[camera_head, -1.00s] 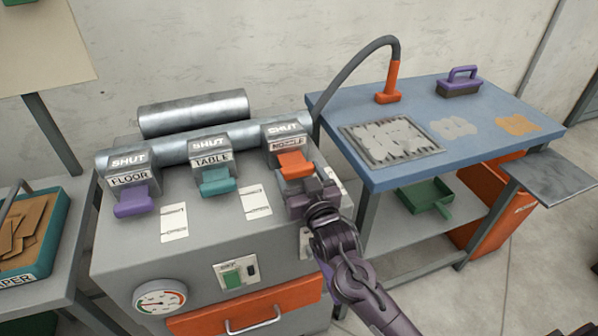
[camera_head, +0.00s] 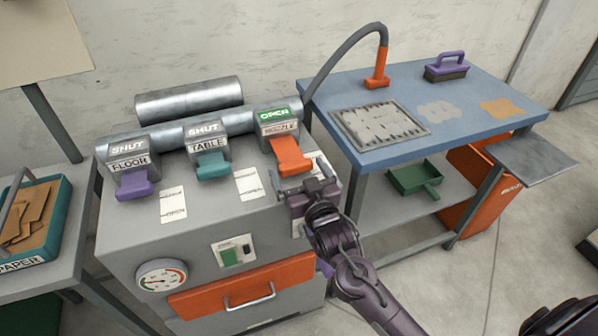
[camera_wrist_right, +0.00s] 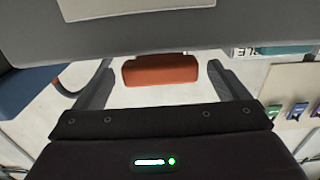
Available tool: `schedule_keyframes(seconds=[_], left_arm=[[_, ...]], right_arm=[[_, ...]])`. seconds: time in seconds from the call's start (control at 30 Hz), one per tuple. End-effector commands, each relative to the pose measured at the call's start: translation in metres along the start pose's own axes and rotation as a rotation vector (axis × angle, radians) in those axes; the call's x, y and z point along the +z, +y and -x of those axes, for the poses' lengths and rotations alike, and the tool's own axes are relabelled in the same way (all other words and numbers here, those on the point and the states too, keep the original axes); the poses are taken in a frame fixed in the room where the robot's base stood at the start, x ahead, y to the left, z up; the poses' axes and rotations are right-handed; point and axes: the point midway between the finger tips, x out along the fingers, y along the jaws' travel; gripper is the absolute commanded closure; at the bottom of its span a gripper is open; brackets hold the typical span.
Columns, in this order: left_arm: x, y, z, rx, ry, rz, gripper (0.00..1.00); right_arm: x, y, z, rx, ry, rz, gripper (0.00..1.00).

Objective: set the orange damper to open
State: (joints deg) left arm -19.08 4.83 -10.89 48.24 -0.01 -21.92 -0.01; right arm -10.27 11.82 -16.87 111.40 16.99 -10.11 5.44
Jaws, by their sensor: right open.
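The orange damper (camera_head: 290,155) is the rightmost of the three on the grey cabinet. Its slide sticks out toward me, and its housing shows a green OPEN sign (camera_head: 275,114) above a NOZZLE label. My right gripper (camera_head: 302,187) is open and empty just in front of the orange handle. In the right wrist view the orange handle (camera_wrist_right: 160,70) sits beyond and between the spread fingers, with gaps on both sides. My left gripper is not in view.
The purple FLOOR damper (camera_head: 134,184) and teal TABLE damper (camera_head: 213,165) both read SHUT. A grey hose (camera_head: 340,58) arches to the blue table (camera_head: 365,156) at right. An orange drawer (camera_head: 243,286) and a gauge (camera_head: 161,278) are on the cabinet front.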

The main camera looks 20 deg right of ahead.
Motion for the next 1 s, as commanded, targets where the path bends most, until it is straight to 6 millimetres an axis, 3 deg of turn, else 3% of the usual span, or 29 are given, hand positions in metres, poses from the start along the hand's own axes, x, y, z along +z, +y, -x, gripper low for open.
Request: schedule_keyframes(seconds=[0.23, 0.7, 1.0], left_arm=[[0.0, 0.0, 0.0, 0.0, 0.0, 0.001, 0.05], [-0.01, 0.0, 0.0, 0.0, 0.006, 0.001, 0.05], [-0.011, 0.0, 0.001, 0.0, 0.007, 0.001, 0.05]], right_arm=[[0.001, 0.0, 0.007, 0.0, -0.001, 0.001, 0.05], [0.001, 0.0, 0.074, 0.0, -0.002, 0.001, 0.05], [0.0, 0.0, 0.079, 0.0, 0.0, 0.001, 0.05]])
